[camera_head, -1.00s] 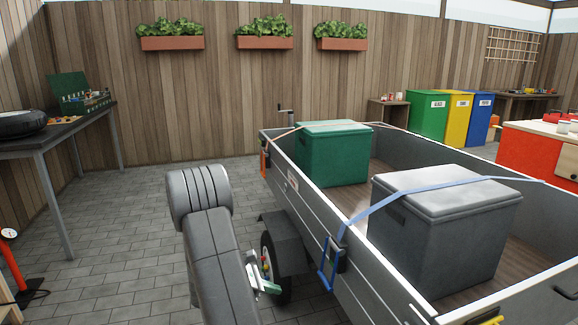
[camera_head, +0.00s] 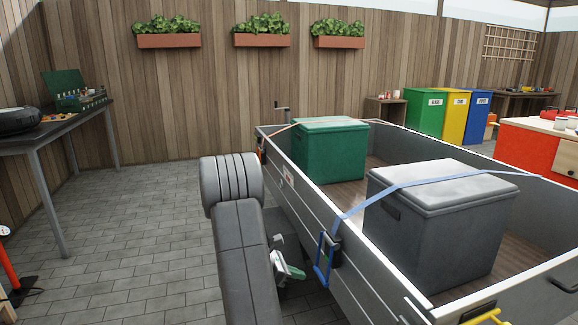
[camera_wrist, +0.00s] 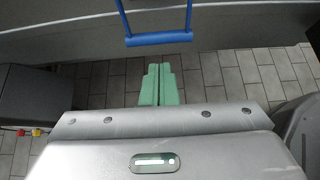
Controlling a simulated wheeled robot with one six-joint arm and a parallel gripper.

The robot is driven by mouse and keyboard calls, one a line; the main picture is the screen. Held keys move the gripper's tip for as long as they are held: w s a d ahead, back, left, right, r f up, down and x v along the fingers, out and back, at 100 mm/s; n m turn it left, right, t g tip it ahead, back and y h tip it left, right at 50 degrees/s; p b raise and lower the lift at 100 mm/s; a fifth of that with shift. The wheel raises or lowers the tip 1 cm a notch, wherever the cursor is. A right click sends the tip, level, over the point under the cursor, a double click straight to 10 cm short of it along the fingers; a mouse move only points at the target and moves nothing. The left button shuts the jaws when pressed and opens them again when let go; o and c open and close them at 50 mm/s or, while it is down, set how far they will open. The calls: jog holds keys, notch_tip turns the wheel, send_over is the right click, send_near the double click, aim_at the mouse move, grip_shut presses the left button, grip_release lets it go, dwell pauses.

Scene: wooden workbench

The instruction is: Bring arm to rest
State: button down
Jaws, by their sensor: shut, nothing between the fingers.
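My gripper (camera_head: 291,272) hangs beside the near wall of the trailer (camera_head: 300,205), low in front of my grey arm. In the wrist view my gripper (camera_wrist: 158,86) has its two green fingers side by side and touching, with nothing between them. The fingers point toward the trailer's side wall, below the blue handle (camera_wrist: 158,40) of a strap buckle. In the head view the blue handle (camera_head: 323,265) hangs on the outside of the wall, right of my gripper and apart from it.
A grey box (camera_head: 440,225) under a blue strap (camera_head: 400,186) and a green box (camera_head: 330,150) stand in the trailer. A dark workbench (camera_head: 60,130) is at the left. Paved floor (camera_head: 130,235) between bench and trailer is clear.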

jog(key=s+a+r+g+y+p, duration=0.1)
jog(key=a+r+y+p, duration=0.3)
jog(key=r+p, duration=0.2)
jog(key=shift+s+r+y+p, duration=0.2)
jog(key=shift+r+y+p, duration=0.1)
jog(key=shift+p, duration=0.75)
